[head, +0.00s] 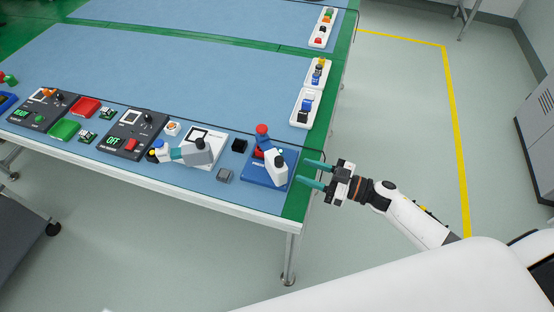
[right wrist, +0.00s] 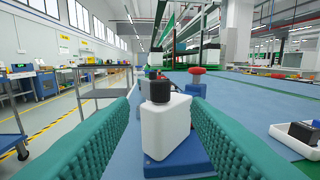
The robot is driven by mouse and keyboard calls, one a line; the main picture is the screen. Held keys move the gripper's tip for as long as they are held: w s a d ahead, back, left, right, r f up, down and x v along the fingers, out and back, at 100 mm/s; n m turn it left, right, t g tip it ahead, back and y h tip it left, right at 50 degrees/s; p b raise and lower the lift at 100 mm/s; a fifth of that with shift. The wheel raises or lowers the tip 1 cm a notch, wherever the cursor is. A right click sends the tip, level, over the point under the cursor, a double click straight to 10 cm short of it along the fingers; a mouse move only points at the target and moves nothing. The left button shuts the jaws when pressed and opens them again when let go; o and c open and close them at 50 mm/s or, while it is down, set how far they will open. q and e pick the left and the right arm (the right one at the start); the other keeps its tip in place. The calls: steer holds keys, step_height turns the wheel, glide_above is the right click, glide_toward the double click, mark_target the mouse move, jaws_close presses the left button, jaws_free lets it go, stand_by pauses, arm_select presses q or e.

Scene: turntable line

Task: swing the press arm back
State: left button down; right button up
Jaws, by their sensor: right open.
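The press has a blue base (head: 257,174) near the table's front right corner. A white upright block (head: 275,167) stands on it, with a red knob (head: 262,130) behind. In the right wrist view the white block (right wrist: 165,125) has a black cap and stands ahead between my fingers, with the blue base (right wrist: 187,163) below and the red knob (right wrist: 196,71) behind it. My right gripper (head: 314,173) is open and empty, just right of the press and apart from it, fingers towards it. My left gripper is not in view.
Left of the press are a small black block (head: 239,145), a grey block (head: 224,175) and a grey-and-white device (head: 198,152). White trays (head: 306,108) with small parts lie along the right table edge.

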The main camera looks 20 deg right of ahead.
mark_target(280, 161)
steer(key=p+x, duration=0.1)
steer(key=x, duration=0.7)
steer(key=shift+w+a, duration=0.3)
jaws_close()
